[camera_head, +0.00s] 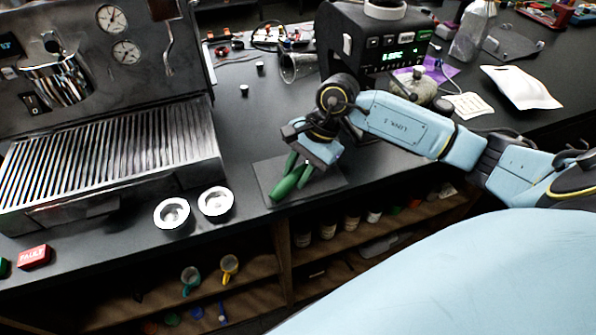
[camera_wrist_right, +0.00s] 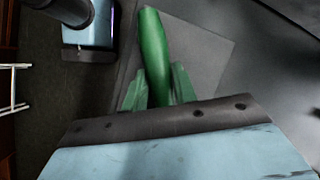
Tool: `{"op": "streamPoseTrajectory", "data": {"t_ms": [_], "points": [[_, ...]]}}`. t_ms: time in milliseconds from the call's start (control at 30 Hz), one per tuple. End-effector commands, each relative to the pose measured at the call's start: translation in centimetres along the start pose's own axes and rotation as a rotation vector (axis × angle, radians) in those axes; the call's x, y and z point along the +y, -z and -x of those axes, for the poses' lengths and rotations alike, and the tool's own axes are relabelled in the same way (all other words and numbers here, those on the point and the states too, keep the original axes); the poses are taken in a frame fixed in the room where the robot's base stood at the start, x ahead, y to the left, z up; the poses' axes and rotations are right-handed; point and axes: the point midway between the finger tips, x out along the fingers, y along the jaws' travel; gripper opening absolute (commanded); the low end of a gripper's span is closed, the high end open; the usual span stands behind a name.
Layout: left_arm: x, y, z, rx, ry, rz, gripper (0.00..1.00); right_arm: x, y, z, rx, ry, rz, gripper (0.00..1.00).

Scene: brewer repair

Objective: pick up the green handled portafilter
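The green-handled portafilter shows mainly as its green handle (camera_head: 287,187), over a dark square mat (camera_head: 330,184) at the counter's front edge. Its metal head is hidden under my right gripper and wrist. My right gripper (camera_head: 300,172) points down at the handle with its green fingers. In the right wrist view the handle (camera_wrist_right: 153,45) runs up the picture between the two fingers (camera_wrist_right: 158,90), one on each side. Whether they press on it cannot be told. My left gripper is in neither view.
An espresso machine (camera_head: 110,150) stands at left, with two round metal cups (camera_head: 215,201) before it. A black grinder (camera_head: 350,40) stands behind my right arm. A white pouch (camera_head: 520,87) lies at right. Open shelves (camera_head: 245,275) with mugs are below the counter.

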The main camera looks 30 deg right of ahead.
Motion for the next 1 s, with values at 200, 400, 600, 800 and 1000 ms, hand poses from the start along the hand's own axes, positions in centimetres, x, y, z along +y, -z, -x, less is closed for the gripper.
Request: {"op": "streamPoseTrajectory", "data": {"t_ms": [200,400,600,800,1000], "points": [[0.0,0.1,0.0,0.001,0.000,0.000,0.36,0.0,0.0,0.1,0.000,0.000,0.000,0.00],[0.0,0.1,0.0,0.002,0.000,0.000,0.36,-0.1,0.0,0.1,0.000,0.002,0.001,0.00],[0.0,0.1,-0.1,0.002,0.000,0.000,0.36,-0.6,-0.7,2.0,0.002,0.006,0.003,0.00],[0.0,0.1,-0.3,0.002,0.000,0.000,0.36,-1.4,-2.3,5.7,0.002,0.006,0.004,0.00],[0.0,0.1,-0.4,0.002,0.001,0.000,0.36,-1.9,-3.4,8.4,0.001,0.004,0.002,0.00]]}}
